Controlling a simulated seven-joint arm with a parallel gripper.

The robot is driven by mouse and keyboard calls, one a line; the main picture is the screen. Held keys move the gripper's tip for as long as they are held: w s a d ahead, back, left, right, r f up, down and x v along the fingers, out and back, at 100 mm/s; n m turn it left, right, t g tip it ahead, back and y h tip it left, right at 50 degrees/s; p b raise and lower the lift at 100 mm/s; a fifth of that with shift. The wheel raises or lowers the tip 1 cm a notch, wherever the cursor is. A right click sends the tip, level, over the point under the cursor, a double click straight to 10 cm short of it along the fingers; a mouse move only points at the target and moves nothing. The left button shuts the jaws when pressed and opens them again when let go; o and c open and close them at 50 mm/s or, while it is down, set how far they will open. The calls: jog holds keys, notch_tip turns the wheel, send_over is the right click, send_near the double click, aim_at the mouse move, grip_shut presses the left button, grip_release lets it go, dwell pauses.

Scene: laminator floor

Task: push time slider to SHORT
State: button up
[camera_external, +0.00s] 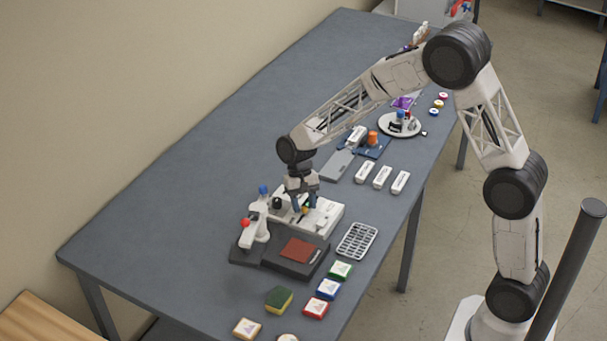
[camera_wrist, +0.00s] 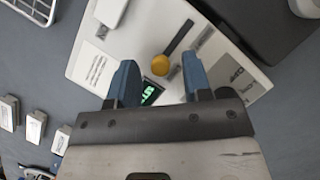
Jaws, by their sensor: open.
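The white control box (camera_external: 327,217) stands on the grey table under my gripper (camera_external: 304,205). In the wrist view, its white top (camera_wrist: 120,48) has a dark straight slot (camera_wrist: 179,36) with a round yellow knob (camera_wrist: 160,65) at the slot's near end, which looks like the time slider. My gripper in the wrist view (camera_wrist: 159,63) is open, with one blue finger on each side of the yellow knob and gaps between. I cannot tell how high the fingertips are above the panel. A green-lit display (camera_wrist: 149,94) shows between the fingers, partly covered. The printed labels are too small to read.
A black press with a reddish-brown pad (camera_external: 298,250) and a white lever arm (camera_external: 257,222) stand close beside the box. A grey wire rack (camera_external: 357,240) and several coloured blocks lie nearby. White blocks (camera_external: 382,177) stand toward the back. The table's left side is clear.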

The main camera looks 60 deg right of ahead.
grip_shut()
dwell(0.3)
jog(key=shift+a, duration=2.25)
grip_release()
